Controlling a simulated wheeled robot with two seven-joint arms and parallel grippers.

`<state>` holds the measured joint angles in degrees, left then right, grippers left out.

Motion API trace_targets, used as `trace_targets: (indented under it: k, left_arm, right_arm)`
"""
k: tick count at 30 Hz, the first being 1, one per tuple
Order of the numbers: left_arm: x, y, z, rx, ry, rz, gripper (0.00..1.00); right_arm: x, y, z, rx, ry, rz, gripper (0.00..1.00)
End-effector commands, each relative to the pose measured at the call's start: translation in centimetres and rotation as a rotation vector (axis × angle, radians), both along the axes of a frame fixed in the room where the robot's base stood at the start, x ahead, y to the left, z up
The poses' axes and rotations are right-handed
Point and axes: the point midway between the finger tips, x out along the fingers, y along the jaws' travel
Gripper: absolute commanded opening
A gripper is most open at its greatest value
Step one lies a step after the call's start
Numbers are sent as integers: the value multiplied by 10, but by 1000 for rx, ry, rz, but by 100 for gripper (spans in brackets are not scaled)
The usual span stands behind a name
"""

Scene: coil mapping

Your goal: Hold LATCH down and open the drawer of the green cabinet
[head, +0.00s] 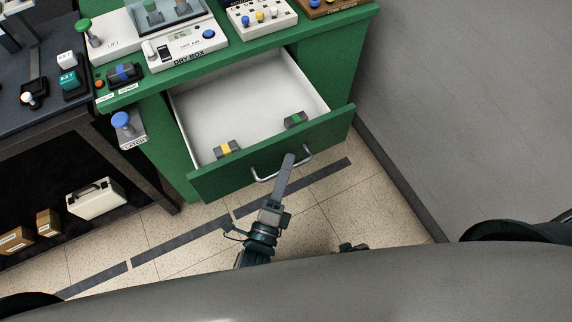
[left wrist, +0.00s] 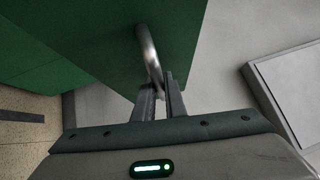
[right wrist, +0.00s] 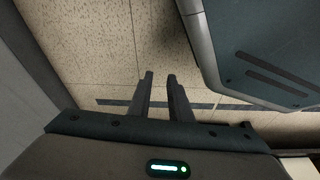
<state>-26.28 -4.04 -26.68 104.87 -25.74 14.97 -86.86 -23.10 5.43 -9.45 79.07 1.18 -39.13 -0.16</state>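The green cabinet (head: 325,55) has its drawer (head: 185,100) pulled well out. The drawer's green front (head: 225,182) carries a curved metal handle (head: 262,177). My left gripper (head: 290,160) is at this handle. In the left wrist view the handle (left wrist: 148,45) runs between my left fingers (left wrist: 160,90), which are closed around it. LATCH is a blue knob (head: 121,120) on a grey labelled bracket at the cabinet's left side; no gripper touches it. My right gripper (right wrist: 160,76) is open and empty above the tiled floor, away from the cabinet.
The drawer holds a yellow-banded coil (head: 227,150) and a green-banded coil (head: 295,120). A blue-banded coil (head: 124,73) sits on the cabinet top, left of the dry box (head: 185,50). A dark bench (head: 40,125) stands left. Floor (head: 330,215) before the drawer is free.

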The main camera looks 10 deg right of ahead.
Motion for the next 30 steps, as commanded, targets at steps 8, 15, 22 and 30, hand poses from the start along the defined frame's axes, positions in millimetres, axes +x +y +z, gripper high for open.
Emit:
trace_targets:
  k: [8,15,22,30]
  left_arm:
    - [0,0,0,0,1,0,18]
    - [-5,3,-2,0,1,0,18]
    - [-27,14,-6,1,4,0,18]
    - [-73,38,-14,0,5,0,18]
  right_arm:
    - [0,0,0,0,1,0,18]
    - [-1,-1,-1,-1,7,0,18]
    - [-4,-2,-4,-5,24,-1,18]
    - [-9,-6,3,-12,59,-5,18]
